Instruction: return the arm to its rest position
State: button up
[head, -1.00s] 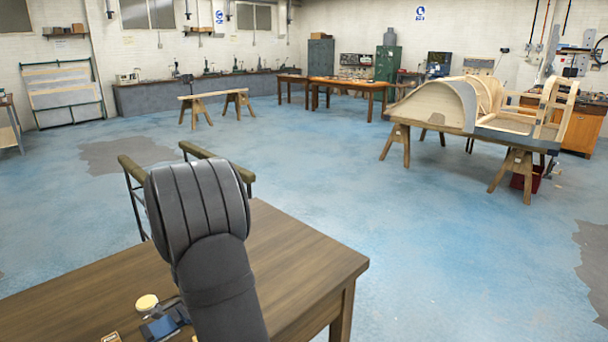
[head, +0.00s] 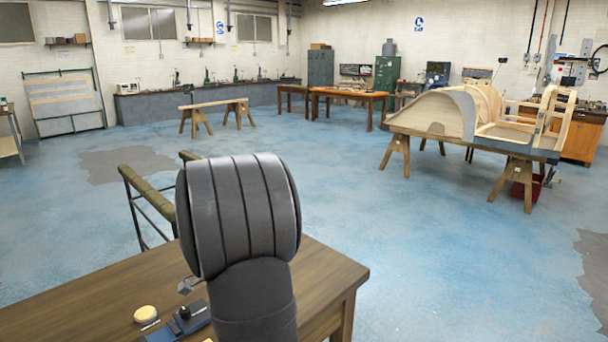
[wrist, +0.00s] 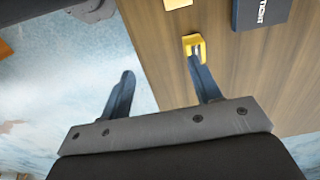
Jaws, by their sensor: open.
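My gripper (wrist: 160,68) shows in the wrist view with its two blue-grey fingers apart and nothing between them. One finger is over the blue floor and the other is over the wooden table (wrist: 232,75). A yellow piece (wrist: 193,45) appears at the tip of the right finger; I cannot tell whether they touch. In the head view my dark grey arm rises in front of the table (head: 325,275) and hides part of its top. The gripper itself cannot be made out there.
On the table are a round cream-topped item (head: 146,314) and a blue tool (head: 185,322). A dark lettered box (wrist: 262,12) lies at the wrist view's top. A padded stand (head: 148,190) is behind the table. A wooden bodyframe (head: 435,113) rests on trestles, with open floor between.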

jog(key=w+a, duration=0.4)
jog(key=a, duration=0.8)
jog(key=a+f, duration=0.2)
jog(key=a, duration=0.1)
jog(key=s+a+f, duration=0.1)
jog(key=a+f, duration=0.2)
jog(key=a, duration=0.1)
jog(key=a+f, duration=0.3)
jog(key=shift+s+a+f, duration=0.1)
jog(key=shift+s+a, duration=0.25)
jog(key=shift+d+f, duration=0.1)
jog(key=shift+f, duration=0.6)
jog(key=shift+r, duration=0.25)
jog(key=d+r, duration=0.2)
jog(key=r, duration=0.1)
jog(key=shift+w+r, duration=0.1)
jog(key=shift+w, duration=0.1)
jog(key=d+r, duration=0.3)
jog(key=d, duration=0.4)
jog(key=d+r, duration=0.3)
jog(key=d, duration=0.5)
jog(key=shift+s, duration=0.15)
